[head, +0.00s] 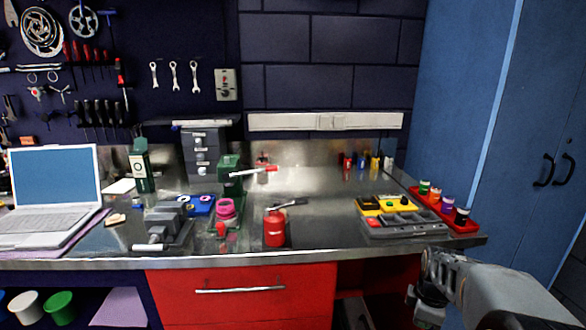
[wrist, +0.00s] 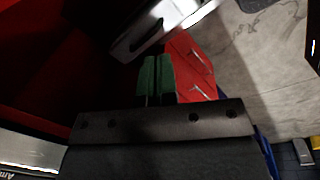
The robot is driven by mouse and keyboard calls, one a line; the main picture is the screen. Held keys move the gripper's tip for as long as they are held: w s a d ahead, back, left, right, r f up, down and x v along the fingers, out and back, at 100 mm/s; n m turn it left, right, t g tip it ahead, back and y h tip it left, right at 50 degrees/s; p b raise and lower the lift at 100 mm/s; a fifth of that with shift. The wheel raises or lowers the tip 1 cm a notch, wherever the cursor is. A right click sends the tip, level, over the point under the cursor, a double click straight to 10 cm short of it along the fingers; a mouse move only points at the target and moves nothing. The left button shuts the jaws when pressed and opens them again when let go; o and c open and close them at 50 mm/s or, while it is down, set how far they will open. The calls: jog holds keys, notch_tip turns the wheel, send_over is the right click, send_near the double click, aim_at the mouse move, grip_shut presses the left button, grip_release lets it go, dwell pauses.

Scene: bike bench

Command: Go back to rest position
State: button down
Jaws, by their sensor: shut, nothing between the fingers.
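My gripper (head: 426,304) is at the lower right of the head view, in front of the bench's front edge and below the bench top. In the wrist view its green fingers (wrist: 156,78) are together, with nothing between them. My arm reaches in from the lower right corner. Nothing touches the fingers as far as I can see.
The steel bench top (head: 330,228) carries a laptop (head: 52,185), a grey vise (head: 165,223), a red can (head: 275,229), a yellow-and-grey tray (head: 400,217) and a red tray (head: 455,219) of small jars. A red drawer (head: 240,285) is below. A blue cabinet (head: 500,120) stands right.

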jog(key=s+a+r+m+t+p, duration=0.1)
jog(key=s+a+r+m+p, duration=0.3)
jog(key=r, duration=0.5)
jog(key=s+a+r+m+t+p, duration=0.1)
jog(key=s+a+r+m+p, duration=0.4)
jog(key=a+r+m+p, duration=0.3)
jog(key=shift+a+r+t+y, duration=0.3)
jog(key=shift+a+r, duration=0.8)
jog(key=shift+a, duration=0.25)
jog(key=c, duration=1.8)
grip_release()
jog(key=shift+s, duration=0.1)
